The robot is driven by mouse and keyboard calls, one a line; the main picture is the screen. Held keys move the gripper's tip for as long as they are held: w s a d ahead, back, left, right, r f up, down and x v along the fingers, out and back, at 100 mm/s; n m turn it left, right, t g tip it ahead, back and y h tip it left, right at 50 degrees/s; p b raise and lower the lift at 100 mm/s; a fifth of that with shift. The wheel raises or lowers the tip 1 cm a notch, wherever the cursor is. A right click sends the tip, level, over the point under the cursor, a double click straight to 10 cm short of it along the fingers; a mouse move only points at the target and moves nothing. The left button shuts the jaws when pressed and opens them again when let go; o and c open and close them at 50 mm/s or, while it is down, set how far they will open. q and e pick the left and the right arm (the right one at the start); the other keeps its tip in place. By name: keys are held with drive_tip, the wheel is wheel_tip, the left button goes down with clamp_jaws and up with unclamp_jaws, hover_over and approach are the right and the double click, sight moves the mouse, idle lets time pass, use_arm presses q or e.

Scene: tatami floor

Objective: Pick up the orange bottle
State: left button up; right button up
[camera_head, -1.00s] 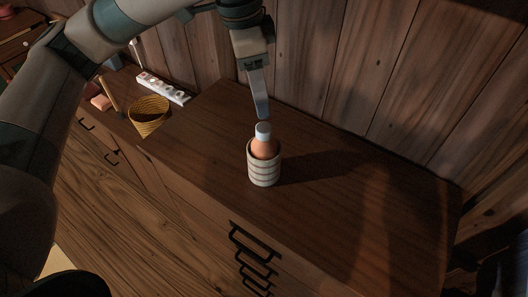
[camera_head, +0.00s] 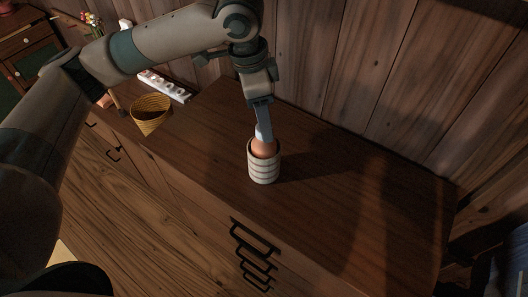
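The orange bottle (camera_head: 262,149) with a white cap stands upright inside a pale ribbed cup (camera_head: 264,172) on the wooden cabinet top. Only its upper part shows above the cup's rim. My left gripper (camera_head: 264,134) points down at the bottle's cap, and its finger covers part of the cap. One finger hides the other from this angle, so I cannot tell whether it is open or shut, or whether it touches the cap. My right gripper is not in view.
A yellow woven basket (camera_head: 151,114) and a white tray with several round hollows (camera_head: 164,86) stand left on the cabinet top (camera_head: 330,205). A plank wall (camera_head: 400,80) rises close behind. The cabinet top right of the cup is clear.

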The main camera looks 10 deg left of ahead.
sight(264, 151)
use_arm(q)
wheel_tip(264, 151, down, 3)
drive_tip(key=shift+w+f+p, duration=0.1)
drive_tip(key=shift+w+p, duration=0.05)
drive_tip(key=shift+p, duration=0.55)
drive_tip(key=shift+f, duration=0.55)
drive_tip(key=c, duration=1.2)
clamp_jaws()
